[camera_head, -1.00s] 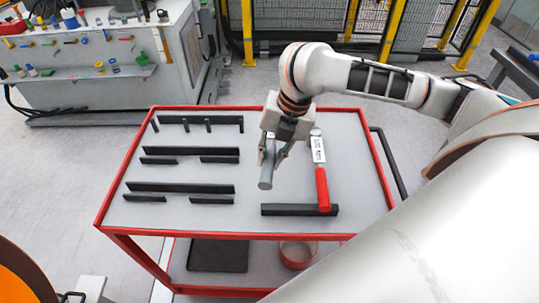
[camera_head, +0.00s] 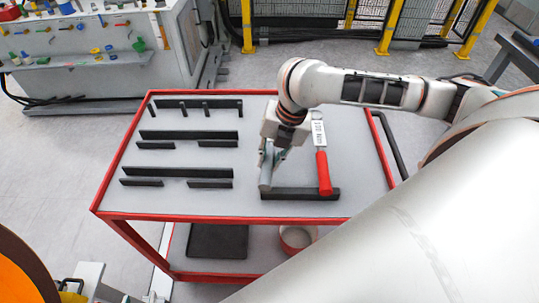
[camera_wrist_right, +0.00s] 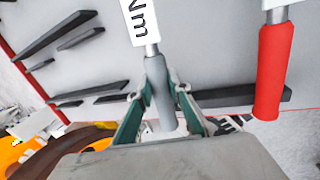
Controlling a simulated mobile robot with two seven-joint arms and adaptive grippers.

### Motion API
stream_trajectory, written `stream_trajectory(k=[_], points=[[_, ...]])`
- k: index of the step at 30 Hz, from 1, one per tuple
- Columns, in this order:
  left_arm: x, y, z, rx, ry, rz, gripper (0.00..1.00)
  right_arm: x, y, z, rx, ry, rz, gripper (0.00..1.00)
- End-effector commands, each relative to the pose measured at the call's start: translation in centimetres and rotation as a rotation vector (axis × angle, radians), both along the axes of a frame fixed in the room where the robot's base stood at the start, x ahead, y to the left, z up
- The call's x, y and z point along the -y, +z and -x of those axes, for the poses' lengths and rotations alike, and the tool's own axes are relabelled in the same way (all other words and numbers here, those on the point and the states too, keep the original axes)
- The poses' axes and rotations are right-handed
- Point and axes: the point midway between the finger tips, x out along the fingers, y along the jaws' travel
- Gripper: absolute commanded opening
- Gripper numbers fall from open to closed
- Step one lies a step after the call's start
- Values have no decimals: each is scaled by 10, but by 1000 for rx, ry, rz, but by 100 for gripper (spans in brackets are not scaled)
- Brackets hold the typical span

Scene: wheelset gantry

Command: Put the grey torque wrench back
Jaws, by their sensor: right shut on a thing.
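My right gripper (camera_head: 272,160) is shut on the grey handle of the grey torque wrench (camera_head: 265,178), over the right part of the red-framed table. In the right wrist view the fingers (camera_wrist_right: 160,98) sit on both sides of the grey handle (camera_wrist_right: 158,85), and a white label ending in "Nm" shows on the wrench above it. In the head view the arm hides most of the wrench. The handle end is at the left end of a black bar (camera_head: 300,194); I cannot tell whether they touch. My left gripper is not in view.
A red-handled wrench (camera_head: 323,172) lies just right of the grey one, its handle across the black bar. Several black holder bars (camera_head: 190,136) stand on the left of the table (camera_head: 247,212). A bowl (camera_head: 297,237) and a dark tray (camera_head: 217,241) are on the lower shelf.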

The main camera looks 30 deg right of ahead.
Motion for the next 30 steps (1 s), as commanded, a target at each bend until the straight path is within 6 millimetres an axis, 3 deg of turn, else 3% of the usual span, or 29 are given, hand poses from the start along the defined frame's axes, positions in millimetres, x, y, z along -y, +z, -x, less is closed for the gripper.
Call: stream_trajectory(k=[30], points=[[-2, 0, 2, -4, 0, -4, 40, 0, -10, 0, 1, 0, 0, 0]])
